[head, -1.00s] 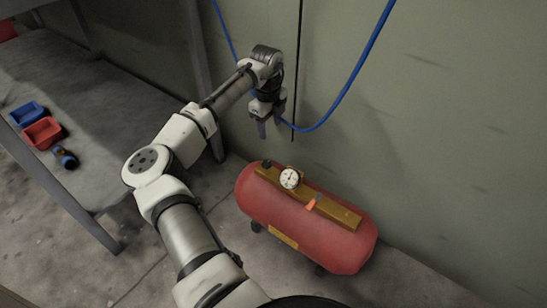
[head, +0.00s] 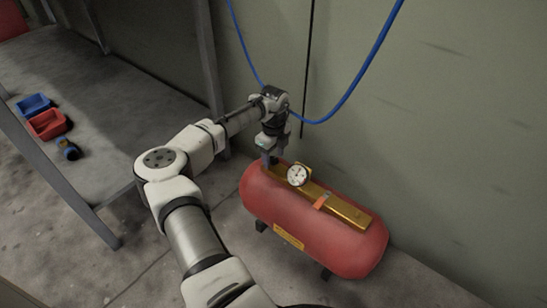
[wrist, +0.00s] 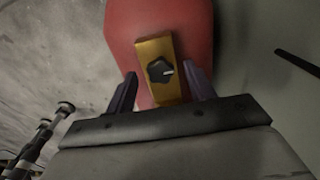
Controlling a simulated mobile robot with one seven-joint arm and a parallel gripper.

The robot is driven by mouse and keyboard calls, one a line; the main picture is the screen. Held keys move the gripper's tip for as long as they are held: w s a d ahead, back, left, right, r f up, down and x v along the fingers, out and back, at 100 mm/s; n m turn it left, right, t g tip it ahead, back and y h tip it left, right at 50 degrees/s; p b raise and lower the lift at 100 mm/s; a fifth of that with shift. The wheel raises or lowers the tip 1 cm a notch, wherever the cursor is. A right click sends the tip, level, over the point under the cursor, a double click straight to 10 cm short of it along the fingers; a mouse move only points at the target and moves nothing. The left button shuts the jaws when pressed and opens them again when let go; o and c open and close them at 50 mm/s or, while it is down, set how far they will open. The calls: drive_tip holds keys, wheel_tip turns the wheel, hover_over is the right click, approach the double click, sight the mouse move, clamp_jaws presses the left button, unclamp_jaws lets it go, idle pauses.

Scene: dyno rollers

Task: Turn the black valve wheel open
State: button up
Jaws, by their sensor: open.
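In the head view my gripper (head: 270,160) points down at the left end of the red tank (head: 345,245) and hides the wheel. The fingers are open and hold nothing. I cannot tell how far the fingertips are above the bar.
A white dial gauge (head: 298,175) and an orange tag (head: 321,201) are on the bar, right of my gripper. A blue hose (head: 362,72) hangs on the wall behind. A grey bench (head: 120,130) at left carries a blue bin (head: 34,105) and a red bin (head: 47,125).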

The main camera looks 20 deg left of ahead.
drive_tip(key=shift+f, duration=0.1)
drive_tip(key=c, duration=1)
drive_tip(key=shift+o, duration=0.2)
drive_tip(key=shift+p, duration=0.3)
